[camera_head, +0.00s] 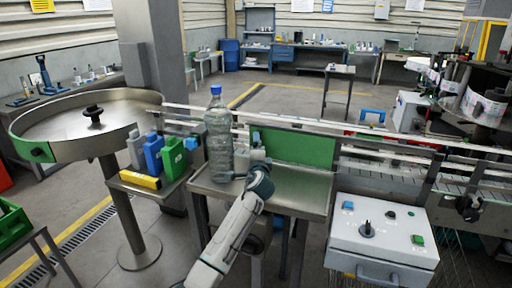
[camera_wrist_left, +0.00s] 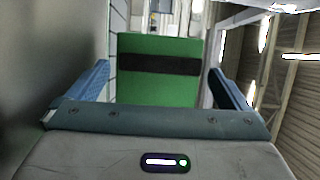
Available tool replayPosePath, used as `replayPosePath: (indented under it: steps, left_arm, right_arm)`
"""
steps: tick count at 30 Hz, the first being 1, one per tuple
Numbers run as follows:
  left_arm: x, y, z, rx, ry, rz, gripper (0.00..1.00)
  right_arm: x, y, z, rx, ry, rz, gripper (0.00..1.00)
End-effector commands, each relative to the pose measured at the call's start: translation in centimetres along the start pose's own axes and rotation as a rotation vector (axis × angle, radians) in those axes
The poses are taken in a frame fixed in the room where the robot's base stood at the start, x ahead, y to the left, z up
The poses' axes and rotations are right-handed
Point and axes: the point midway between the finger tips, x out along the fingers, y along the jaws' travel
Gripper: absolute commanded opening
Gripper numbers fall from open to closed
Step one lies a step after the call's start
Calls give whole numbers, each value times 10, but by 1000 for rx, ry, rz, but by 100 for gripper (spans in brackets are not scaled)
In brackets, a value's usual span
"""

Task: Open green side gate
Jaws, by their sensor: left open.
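The green side gate (camera_head: 305,149) is a flat upright panel at the conveyor's near side, behind the steel table. In the left wrist view the green panel (camera_wrist_left: 160,90) with a dark band across it fills the middle, framed between my blue fingertips. My left gripper (camera_head: 257,150) is at the left end of the panel, partly hidden by its own wrist in the head view. It is open in the left wrist view (camera_wrist_left: 160,85), with nothing clearly held. I cannot tell whether the fingers touch the panel. My right gripper is not in view.
A clear bottle (camera_head: 219,140) with a blue cap stands just left of my left gripper. Several small containers (camera_head: 158,153) stand further left, near a round steel turntable (camera_head: 70,118). A grey control box (camera_head: 385,240) stands at right. The steel table (camera_head: 300,190) is mostly bare.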

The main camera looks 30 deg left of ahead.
Motion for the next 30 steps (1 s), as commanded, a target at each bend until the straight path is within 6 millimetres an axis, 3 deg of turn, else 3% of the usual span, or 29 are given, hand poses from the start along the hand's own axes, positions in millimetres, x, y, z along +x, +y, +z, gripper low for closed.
replayPosePath:
  steps: [6, 15, 16, 23, 30]
  left_arm:
    - [17, 0, 0, 0, 0, 1, 100]
    - [19, 1, 0, -1, 1, 0, 100]
    - [19, 1, 0, -1, 1, 0, 98]
    - [19, 1, 0, -1, 1, 1, 53]
    - [25, 3, -4, -2, 0, 1, 50]
  right_arm:
    - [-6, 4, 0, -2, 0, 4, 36]
    - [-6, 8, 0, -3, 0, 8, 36]
    - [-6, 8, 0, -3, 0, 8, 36]
    - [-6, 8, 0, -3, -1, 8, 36]
    - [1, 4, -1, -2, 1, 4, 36]
